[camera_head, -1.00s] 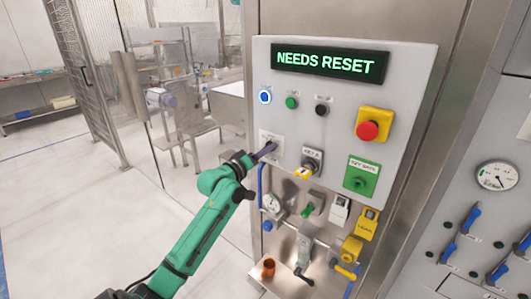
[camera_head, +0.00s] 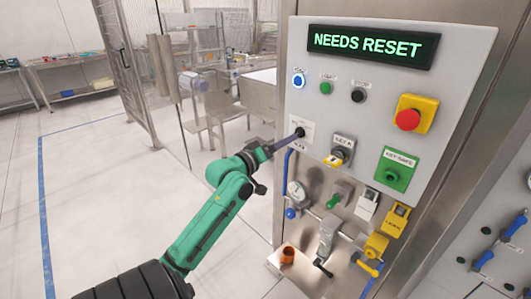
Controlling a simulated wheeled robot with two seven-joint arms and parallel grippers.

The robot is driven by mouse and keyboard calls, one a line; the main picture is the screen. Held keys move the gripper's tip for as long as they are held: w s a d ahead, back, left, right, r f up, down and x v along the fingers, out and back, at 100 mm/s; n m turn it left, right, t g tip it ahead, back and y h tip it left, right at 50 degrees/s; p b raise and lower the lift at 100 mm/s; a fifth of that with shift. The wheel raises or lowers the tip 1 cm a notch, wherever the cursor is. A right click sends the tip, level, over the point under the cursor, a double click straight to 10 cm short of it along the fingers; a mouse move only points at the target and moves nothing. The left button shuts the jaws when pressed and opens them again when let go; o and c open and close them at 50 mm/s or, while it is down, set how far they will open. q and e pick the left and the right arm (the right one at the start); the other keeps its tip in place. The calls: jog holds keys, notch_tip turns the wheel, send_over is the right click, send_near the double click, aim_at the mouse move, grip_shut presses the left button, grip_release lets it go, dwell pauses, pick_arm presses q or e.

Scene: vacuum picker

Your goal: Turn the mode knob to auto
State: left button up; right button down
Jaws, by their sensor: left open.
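The mode knob (camera_head: 301,131) is a small dark knob on a white label plate at the left of the grey control panel (camera_head: 460,70). Its pointer and lettering are too small to read. My left gripper (camera_head: 294,136) comes in from the lower left with its dark fingers open at the knob. The fingers partly cover the plate, and I cannot tell whether they touch the knob. The display (camera_head: 368,46) at the top of the panel reads NEEDS RESET in green. My right gripper is not in view.
Around the knob sit a lit blue button (camera_head: 298,80), a green button (camera_head: 326,88), a black button (camera_head: 358,95), a red emergency stop (camera_head: 408,119), a key switch (camera_head: 339,155) and a green key safe box (camera_head: 396,169). Valves and a gauge (camera_head: 296,191) hang below. The floor at left is clear.

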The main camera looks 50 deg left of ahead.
pick_arm(q)
jog(key=s+b, duration=0.2)
jog(key=s, duration=0.6)
jog(key=shift+s+d, duration=0.15)
jog(key=shift+s, duration=0.25)
